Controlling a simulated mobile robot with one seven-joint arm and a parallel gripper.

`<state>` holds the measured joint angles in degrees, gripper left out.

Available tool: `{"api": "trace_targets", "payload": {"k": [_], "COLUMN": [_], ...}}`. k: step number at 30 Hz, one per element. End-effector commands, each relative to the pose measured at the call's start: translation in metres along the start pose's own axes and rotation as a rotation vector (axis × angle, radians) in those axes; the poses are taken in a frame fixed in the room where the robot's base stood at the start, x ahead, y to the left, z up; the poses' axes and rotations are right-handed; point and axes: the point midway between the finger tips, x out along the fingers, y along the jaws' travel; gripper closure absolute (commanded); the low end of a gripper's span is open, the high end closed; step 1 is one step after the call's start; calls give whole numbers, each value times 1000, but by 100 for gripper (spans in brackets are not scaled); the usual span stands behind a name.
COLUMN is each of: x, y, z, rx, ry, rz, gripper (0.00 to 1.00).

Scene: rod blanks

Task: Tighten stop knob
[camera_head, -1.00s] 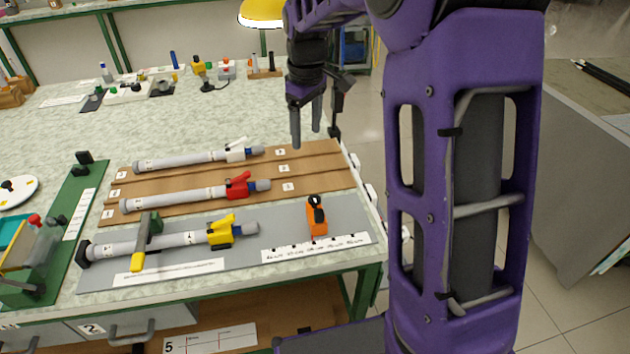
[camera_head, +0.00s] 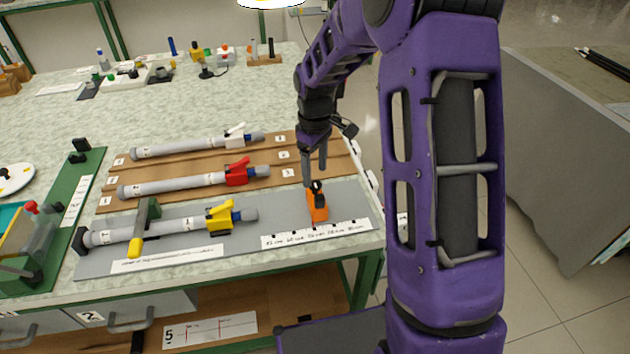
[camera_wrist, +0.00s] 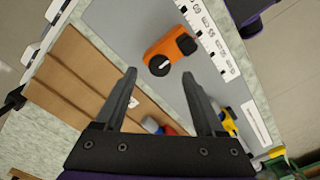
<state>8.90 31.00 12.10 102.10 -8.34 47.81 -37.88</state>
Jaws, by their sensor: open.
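The orange stop (camera_head: 317,208) stands on the grey board (camera_head: 284,212) beside the printed scale strip (camera_head: 316,234). Its black knob (camera_head: 317,190) is on the stop, and in the wrist view the knob (camera_wrist: 159,66) shows a white line across its face. My gripper (camera_head: 315,178) is open and empty, just above the stop in the head view. In the wrist view my gripper (camera_wrist: 160,84) has its two fingers apart, with the orange stop (camera_wrist: 172,46) beyond the fingertips and the knob lying between their lines. I see no contact with the knob.
A grey rod with a yellow clamp (camera_head: 219,217) lies on the grey board to the left, under a green bar with a yellow handle (camera_head: 136,246). Rods with a red clamp (camera_head: 237,172) and a white clamp (camera_head: 235,135) lie in the brown rack (camera_head: 262,181) behind.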

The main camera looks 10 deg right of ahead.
Motion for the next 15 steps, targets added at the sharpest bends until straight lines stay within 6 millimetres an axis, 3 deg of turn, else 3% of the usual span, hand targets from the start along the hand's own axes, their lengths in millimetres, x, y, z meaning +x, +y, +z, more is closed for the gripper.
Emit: {"api": "trace_targets", "payload": {"k": [6, 15], "x": [28, 34], "y": [0, 0], "z": [0, 0], "rx": [0, 0], "ry": [-1, 0], "rz": [1, 1], "gripper": [28, 28]}}
